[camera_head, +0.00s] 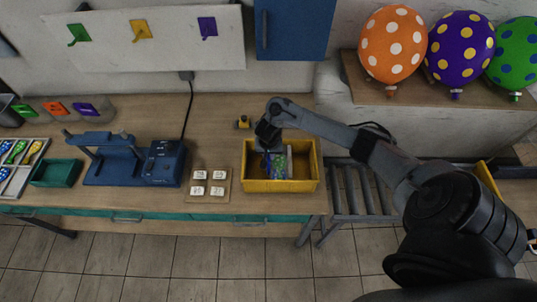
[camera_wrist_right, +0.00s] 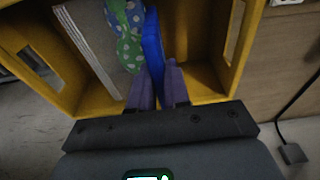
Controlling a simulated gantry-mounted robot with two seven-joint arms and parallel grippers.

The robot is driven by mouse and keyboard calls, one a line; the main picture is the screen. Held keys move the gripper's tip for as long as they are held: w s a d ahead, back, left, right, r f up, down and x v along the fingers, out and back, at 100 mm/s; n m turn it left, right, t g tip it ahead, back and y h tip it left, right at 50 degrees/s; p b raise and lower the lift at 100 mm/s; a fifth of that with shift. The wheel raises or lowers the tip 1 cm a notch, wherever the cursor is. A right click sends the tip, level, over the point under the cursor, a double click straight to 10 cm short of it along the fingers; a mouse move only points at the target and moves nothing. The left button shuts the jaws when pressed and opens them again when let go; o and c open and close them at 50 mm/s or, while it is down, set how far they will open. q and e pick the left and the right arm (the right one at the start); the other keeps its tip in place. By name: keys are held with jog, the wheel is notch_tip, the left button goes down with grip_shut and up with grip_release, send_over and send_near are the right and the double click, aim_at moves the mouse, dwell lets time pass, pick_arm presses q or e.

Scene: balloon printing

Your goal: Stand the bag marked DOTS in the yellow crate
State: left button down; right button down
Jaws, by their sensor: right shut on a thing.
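The yellow crate (camera_head: 254,186) stands at the right end of the workbench. It also shows in the right wrist view (camera_wrist_right: 188,88). My right gripper (camera_wrist_right: 161,85) reaches down into it from above. Its purple fingers are shut on a narrow, upright blue thing (camera_wrist_right: 153,42), seen edge-on; I cannot read any marking on it. Just left of it in the wrist view is a pale bag (camera_wrist_right: 98,45) with green and blue dotted balloon shapes (camera_wrist_right: 130,45). I cannot tell whether the blue thing touches it or the crate floor. My left gripper is not in view.
Left of the crate are a board with white labelled blocks (camera_head: 209,184), a blue printing machine (camera_head: 112,167) and a green tray (camera_head: 57,173). A small yellow and black thing (camera_head: 243,122) lies behind the crate. Dotted balloons (camera_head: 459,47) stand on a shelf at the upper right.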

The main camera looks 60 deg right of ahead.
jog(key=shift+f, duration=0.1)
jog(key=c, duration=1.1)
grip_release()
